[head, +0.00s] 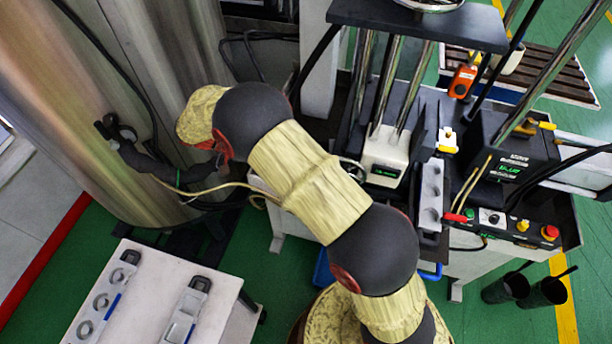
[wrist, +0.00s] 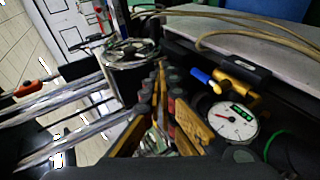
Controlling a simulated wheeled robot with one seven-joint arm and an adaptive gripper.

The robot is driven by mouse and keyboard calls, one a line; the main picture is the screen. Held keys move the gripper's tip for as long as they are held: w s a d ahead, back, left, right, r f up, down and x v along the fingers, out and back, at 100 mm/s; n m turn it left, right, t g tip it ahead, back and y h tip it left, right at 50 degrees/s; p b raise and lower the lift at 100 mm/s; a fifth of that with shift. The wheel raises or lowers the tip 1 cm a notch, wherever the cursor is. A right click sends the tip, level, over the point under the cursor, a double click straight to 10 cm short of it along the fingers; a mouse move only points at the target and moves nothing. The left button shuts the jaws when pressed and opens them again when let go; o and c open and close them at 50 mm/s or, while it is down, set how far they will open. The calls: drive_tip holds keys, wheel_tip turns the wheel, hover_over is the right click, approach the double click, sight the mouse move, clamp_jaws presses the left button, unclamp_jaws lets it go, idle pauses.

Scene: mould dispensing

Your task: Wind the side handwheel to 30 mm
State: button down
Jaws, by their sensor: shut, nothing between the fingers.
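My gripper (wrist: 160,68) shows in the wrist view with its gold and dark fingers closed together and nothing between them. A round white dial (wrist: 232,121) with a red needle and a small green digital readout is to the right of the fingers, apart from them. The readout's figures are too small to read. In the head view my arm crosses the middle and hides part of the machine; I cannot clearly make out the gripper there.
A blue-tipped lever (wrist: 203,77) and a yellow clamp (wrist: 236,86) are close to the dial. The dispensing machine's control box (head: 508,165) stands right of my arm. A white table (head: 150,292) with moulds is at lower left. A metal cylinder (head: 85,110) rises at left.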

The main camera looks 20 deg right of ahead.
drive_tip(key=s+d+r+n+y+p, duration=0.35)
drive_tip(key=s+d+r+y, duration=0.2)
drive_tip(key=d+r, duration=0.45)
drive_tip(key=w+a+f+n+t+y+p, duration=0.1)
drive_tip(key=a+n+t+y, duration=0.15)
drive_tip(key=n, duration=0.45)
drive_tip(key=w+a+f+n+t+y, duration=0.1)
drive_tip(key=a+f+n, duration=0.15)
drive_tip(key=n, duration=0.45)
drive_tip(key=s+d+f, duration=0.1)
drive_tip(key=d+f, duration=0.1)
drive_tip(key=f, duration=0.3)
drive_tip(key=s+d+f, duration=0.2)
drive_tip(key=f, duration=0.4)
drive_tip(key=shift+s+b, duration=0.3)
drive_tip(key=shift+b, duration=0.15)
drive_tip(key=shift+f+g, duration=0.1)
drive_tip(key=shift+g, duration=0.15)
